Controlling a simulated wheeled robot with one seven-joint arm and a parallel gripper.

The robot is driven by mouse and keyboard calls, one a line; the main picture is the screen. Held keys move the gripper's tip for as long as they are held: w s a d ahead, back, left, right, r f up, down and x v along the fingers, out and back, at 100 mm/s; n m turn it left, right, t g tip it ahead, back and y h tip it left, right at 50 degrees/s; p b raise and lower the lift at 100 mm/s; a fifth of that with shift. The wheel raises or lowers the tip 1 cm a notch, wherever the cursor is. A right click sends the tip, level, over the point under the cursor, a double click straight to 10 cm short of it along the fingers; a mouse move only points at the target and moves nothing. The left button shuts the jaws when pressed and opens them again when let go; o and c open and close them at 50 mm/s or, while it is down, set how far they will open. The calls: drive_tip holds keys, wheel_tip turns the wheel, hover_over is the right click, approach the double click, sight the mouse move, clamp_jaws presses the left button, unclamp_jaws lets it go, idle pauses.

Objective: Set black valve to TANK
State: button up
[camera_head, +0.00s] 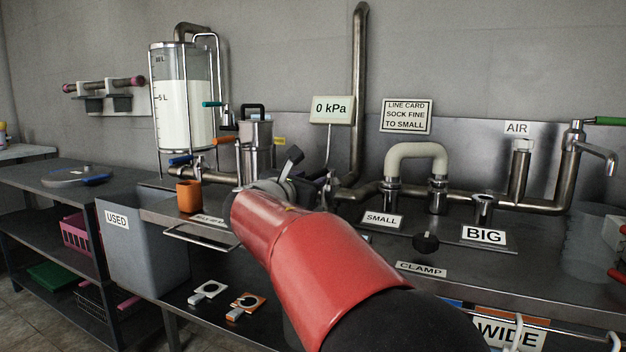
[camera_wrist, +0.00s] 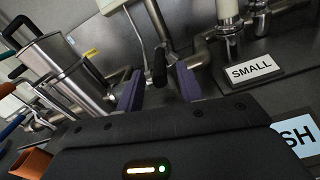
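A black handle (camera_wrist: 159,67), which looks like the black valve's lever, stands near the pipework in the wrist view. My gripper (camera_wrist: 159,82) has its two purple-padded fingers apart, one on each side of the handle in the picture. A gap shows on both sides, so the fingers are not closed on it. I cannot tell whether the handle lies between the tips or just beyond them. In the head view my red arm covers the valve area, and only part of my gripper (camera_head: 326,184) shows. No TANK mark is readable.
A glass tank (camera_head: 185,115) of white liquid stands at the back left, beside a steel canister (camera_head: 256,145). The gauge (camera_head: 332,110) reads 0 kPa. An orange cup (camera_head: 189,196) is left of my arm. Pipes with SMALL (camera_head: 382,220) and BIG (camera_head: 484,235) signs stand right.

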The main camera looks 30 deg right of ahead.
drive_tip(key=shift+v, duration=2.3)
